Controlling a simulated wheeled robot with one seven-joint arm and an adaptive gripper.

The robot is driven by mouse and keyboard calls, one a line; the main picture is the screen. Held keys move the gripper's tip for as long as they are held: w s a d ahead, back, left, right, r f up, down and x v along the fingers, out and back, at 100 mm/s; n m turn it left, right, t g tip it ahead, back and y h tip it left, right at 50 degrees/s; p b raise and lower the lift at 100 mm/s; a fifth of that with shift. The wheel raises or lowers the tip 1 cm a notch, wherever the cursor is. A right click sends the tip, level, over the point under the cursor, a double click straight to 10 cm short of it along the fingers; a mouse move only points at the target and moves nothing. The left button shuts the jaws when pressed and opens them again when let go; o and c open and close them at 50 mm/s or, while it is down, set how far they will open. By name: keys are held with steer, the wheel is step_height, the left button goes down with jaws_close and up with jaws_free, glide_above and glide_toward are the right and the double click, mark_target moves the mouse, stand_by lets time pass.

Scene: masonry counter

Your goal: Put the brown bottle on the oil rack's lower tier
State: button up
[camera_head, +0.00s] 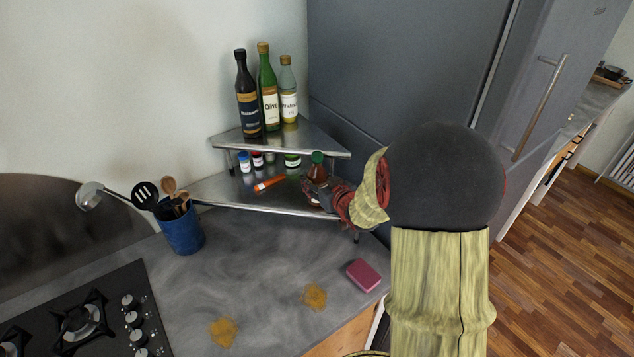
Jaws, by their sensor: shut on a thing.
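The oil rack is a two-tier metal corner shelf. Its lower tier (230,192) is just above the counter. My gripper (318,187) is at the right part of the lower tier, shut on the brown bottle (317,171). The bottle has a dark green cap and looks upright. Its lower part is hidden by my gripper, so I cannot tell whether its base touches the tier. The upper tier (312,141) is above and behind it.
Three tall bottles (268,100) stand on the upper tier. Small jars (257,159) and an orange tube (270,183) are on the lower tier. A blue utensil holder (181,232), a pink sponge (364,275), yellow-brown spills (314,295) and a stove (85,320) are in front.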

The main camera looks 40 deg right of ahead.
steer(key=shift+r, duration=0.1)
steer(key=shift+f, duration=0.2)
steer(key=o, duration=1.6)
